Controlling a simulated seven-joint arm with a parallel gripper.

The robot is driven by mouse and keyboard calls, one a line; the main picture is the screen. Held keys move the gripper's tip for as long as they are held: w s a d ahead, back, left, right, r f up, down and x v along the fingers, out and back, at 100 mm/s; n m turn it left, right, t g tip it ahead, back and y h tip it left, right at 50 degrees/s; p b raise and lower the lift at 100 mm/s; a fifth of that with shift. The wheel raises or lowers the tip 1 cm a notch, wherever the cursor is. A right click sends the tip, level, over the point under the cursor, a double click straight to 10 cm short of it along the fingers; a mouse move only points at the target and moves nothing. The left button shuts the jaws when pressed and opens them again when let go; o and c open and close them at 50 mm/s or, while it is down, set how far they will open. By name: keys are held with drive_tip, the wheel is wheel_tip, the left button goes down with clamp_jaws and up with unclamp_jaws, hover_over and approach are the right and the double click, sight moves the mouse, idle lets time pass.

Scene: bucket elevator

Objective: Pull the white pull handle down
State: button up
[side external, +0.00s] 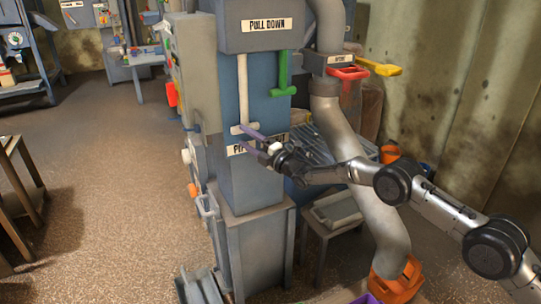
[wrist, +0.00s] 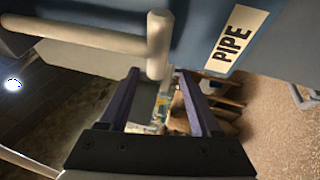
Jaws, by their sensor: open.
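The white pull handle (side external: 242,90) hangs on the front of the blue-grey column below the "PULL DOWN" label. It is T-shaped, with a long upright shaft and a short crossbar at the bottom. In the wrist view the crossbar (wrist: 159,45) is seen nearly end-on to the fingers, and the shaft runs left. My gripper (side external: 246,138) is open at the crossbar, with purple fingers. In the wrist view, the crossbar's near end lies in line with the gap between the fingertips of my gripper (wrist: 157,75). I cannot tell whether they touch it.
A green handle (side external: 283,76) hangs just right of the white one. A red handle (side external: 348,72) and a yellow handle (side external: 381,67) stick out farther right. A "PIPE" label (wrist: 230,42) is below the white handle. A thick grey pipe (side external: 340,130) runs beside my arm.

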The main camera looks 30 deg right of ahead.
drive_tip(key=v, duration=1)
drive_tip(key=shift+s+f, duration=0.25)
drive_tip(key=shift+s, duration=0.05)
drive_tip(key=shift+d, duration=0.2)
